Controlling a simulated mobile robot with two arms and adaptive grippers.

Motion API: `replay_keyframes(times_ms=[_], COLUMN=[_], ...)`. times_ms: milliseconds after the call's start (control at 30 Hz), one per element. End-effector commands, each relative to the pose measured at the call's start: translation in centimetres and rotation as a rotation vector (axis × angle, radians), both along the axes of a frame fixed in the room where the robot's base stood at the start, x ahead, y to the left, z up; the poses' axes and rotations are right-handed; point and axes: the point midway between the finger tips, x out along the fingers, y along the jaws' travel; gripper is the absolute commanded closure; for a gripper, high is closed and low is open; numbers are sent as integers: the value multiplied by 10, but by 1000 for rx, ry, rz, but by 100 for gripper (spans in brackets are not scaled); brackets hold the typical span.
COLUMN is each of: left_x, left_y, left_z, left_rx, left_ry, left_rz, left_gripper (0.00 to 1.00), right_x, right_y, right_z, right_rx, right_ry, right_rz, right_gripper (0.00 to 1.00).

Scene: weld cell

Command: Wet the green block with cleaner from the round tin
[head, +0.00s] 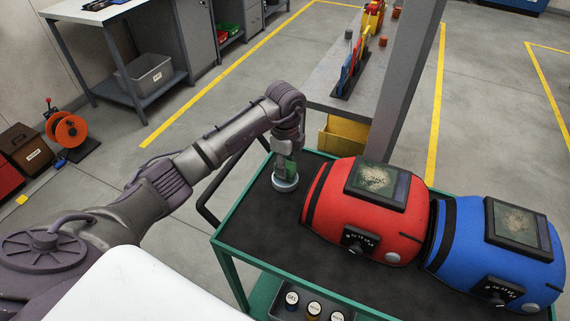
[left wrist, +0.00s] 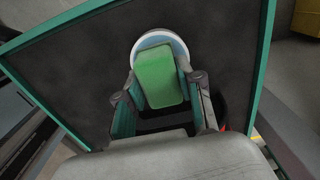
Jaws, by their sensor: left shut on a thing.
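The green block (left wrist: 158,78) is between the fingers of my left gripper (left wrist: 157,92) in the left wrist view. In the head view a sliver of the green block (head: 290,166) shows at the left gripper (head: 286,170), which points down. The round tin (head: 285,182) stands on the cart's dark top, straight below the gripper. In the left wrist view its pale rim (left wrist: 172,37) shows behind the block's far end. The block's lower end is at or over the tin; I cannot tell whether it touches the inside. My right gripper is not in view.
A red welding helmet (head: 365,225) and a blue one (head: 505,250) sit on the green-framed cart (head: 255,225) right of the tin. Several small jars (head: 314,308) stand in a tray at the cart's front. A grey post (head: 405,90) and bench (head: 335,90) rise behind.

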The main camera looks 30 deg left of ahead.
Motion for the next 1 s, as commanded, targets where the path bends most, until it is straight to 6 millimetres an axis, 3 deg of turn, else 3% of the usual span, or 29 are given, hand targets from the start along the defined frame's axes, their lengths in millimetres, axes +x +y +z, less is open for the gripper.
replay_keyframes(times_ms=[1000], left_x=[0], left_y=[0], left_z=[-8], left_rx=[1], left_ry=[1], left_rz=[0], left_gripper=[91], right_x=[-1], right_y=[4], right_z=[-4], right_rx=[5], right_ry=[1], right_rz=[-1], right_gripper=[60])
